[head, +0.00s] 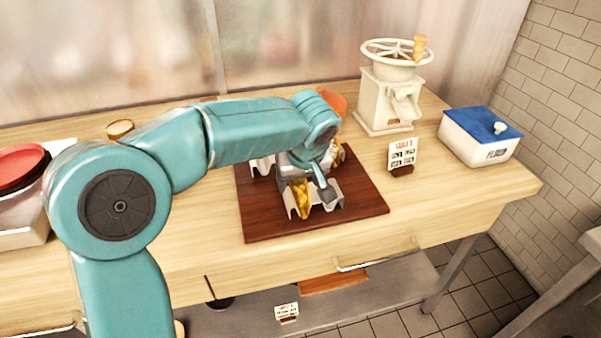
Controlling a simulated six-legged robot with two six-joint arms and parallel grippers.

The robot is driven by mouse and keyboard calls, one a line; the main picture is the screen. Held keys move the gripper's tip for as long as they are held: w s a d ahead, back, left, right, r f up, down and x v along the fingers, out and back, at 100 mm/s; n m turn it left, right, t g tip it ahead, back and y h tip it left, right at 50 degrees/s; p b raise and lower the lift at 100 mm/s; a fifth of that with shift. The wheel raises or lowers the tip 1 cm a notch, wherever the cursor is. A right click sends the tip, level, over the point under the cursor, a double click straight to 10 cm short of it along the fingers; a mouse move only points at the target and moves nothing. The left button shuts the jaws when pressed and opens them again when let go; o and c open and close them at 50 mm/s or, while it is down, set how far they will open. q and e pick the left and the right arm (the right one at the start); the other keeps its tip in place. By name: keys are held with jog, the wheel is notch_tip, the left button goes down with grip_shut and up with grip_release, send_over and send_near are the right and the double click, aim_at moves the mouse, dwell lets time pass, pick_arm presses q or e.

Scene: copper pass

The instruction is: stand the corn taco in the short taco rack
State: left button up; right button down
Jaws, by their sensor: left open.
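The yellow corn taco (301,201) stands upright in the left part of a small white zigzag rack (328,206), which looks like the short taco rack. This rack sits on the front middle of a dark red-brown board (265,222). My left gripper (312,180) is open, right over the rack and beside the taco. One dark fingertip hangs over the rack to the right of the taco. The other finger and any contact with the taco are hard to make out. My right gripper is not in view.
A longer white rack (262,166) stands behind, partly hidden by my arm, with another yellow taco (338,153) at its right. A small sign (402,156), a cream grinder (388,98) and a blue-lidded box (480,137) stand to the right. The board's right front is clear.

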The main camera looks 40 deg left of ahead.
pick_arm(q)
jog(key=p+v, duration=0.1)
jog(key=v, duration=1.5)
jog(key=shift+d+p, duration=0.15)
jog(key=shift+p, duration=0.2)
jog(key=shift+r, duration=0.1)
